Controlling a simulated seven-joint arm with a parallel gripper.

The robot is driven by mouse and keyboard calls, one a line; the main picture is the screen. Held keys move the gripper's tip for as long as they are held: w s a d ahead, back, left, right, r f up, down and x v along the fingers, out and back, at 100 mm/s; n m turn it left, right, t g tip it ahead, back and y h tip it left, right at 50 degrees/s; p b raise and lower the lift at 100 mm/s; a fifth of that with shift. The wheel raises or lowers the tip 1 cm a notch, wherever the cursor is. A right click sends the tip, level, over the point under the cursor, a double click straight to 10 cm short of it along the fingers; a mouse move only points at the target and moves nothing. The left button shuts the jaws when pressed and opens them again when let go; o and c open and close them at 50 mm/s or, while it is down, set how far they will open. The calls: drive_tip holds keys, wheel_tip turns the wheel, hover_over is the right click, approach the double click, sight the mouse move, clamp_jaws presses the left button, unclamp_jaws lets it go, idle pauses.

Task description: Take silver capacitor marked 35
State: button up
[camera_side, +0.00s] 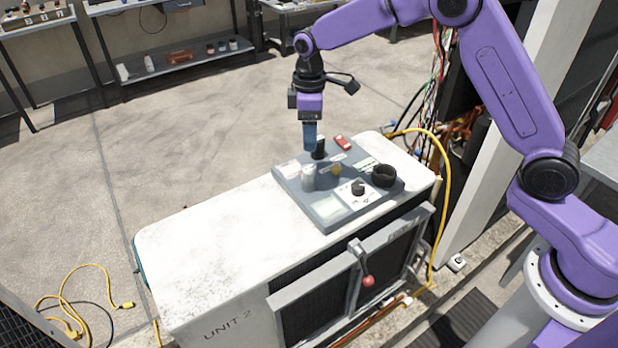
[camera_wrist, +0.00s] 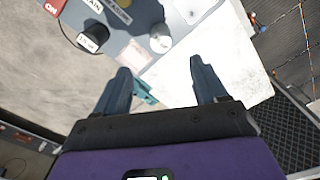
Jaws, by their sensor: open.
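A silver capacitor (camera_side: 309,178) stands upright on the grey tray (camera_side: 325,212) on top of the condenser unit. It shows in the wrist view (camera_wrist: 160,40), just beyond and between my fingertips; its marking is too small to read. A black cylinder (camera_side: 319,149) stands behind it; in the wrist view the black cylinder (camera_wrist: 93,36) has a white label I cannot read surely. My gripper (camera_side: 310,148) is open and empty, pointing down above the tray's back left part, near the black cylinder. Its two fingers (camera_wrist: 160,66) are wide apart in the wrist view.
The tray also holds a red item (camera_side: 342,142), a brass piece (camera_side: 336,170), a black knob (camera_side: 358,188) and a black ring (camera_side: 384,176). The white unit top (camera_side: 215,240) is clear to the left. A yellow cable (camera_side: 449,200) hangs at the right.

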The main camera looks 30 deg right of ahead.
sight(310, 168)
wheel_tip(310, 168, down, 12)
drive_tip(key=shift+s+f, duration=0.1)
drive_tip(key=c, duration=1.2)
drive_tip(key=shift+o, duration=0.2)
